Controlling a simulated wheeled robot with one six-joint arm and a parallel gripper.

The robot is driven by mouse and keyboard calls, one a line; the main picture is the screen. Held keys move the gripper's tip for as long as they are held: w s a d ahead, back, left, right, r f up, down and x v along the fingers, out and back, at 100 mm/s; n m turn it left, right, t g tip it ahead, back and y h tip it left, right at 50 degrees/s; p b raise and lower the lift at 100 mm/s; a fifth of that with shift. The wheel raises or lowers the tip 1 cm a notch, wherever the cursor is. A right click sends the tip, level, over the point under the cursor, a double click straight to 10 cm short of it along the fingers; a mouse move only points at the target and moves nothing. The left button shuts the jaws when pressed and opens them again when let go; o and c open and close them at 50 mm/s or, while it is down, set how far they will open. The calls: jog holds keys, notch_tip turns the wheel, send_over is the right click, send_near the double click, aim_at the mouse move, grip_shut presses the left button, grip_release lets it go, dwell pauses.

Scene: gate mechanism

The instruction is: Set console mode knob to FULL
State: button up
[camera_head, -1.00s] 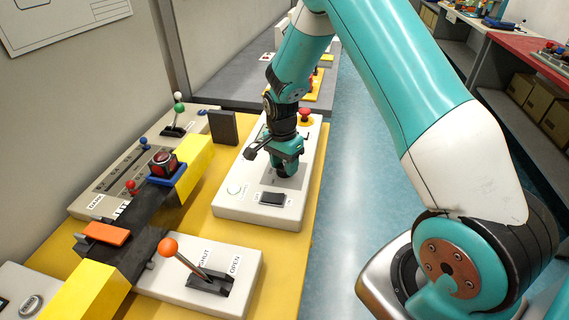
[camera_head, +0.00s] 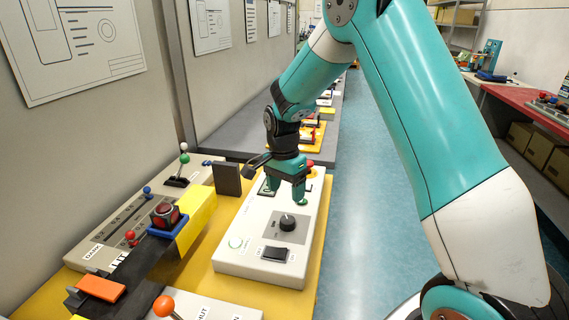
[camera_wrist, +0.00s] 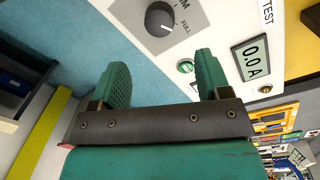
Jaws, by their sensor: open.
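The console (camera_head: 228,262) is a pale box on the yellow bench. Its mode knob (camera_head: 287,222) is black and round, on a grey patch. In the wrist view the knob (camera_wrist: 160,19) shows near the top edge, with a white line on its face. The word FULL (camera_wrist: 187,28) is printed beside it, and part of another label ending in M is cut off. My gripper (camera_head: 285,193) is open and empty over the console's far part, beyond the knob and apart from it. Its two green fingers also show in the wrist view (camera_wrist: 161,75), below the knob.
A rocker switch (camera_head: 275,253) sits on the console's near end. A display reading 0.0A (camera_wrist: 255,57) is at its far part, near a red button (camera_head: 309,164). A dark upright plate (camera_head: 227,179) and a lever panel stand left. Blue floor lies clear right.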

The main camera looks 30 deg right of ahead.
notch_tip(320, 180, up, 8)
jog(key=shift+w+r, duration=0.15)
jog(key=shift+w, duration=0.1)
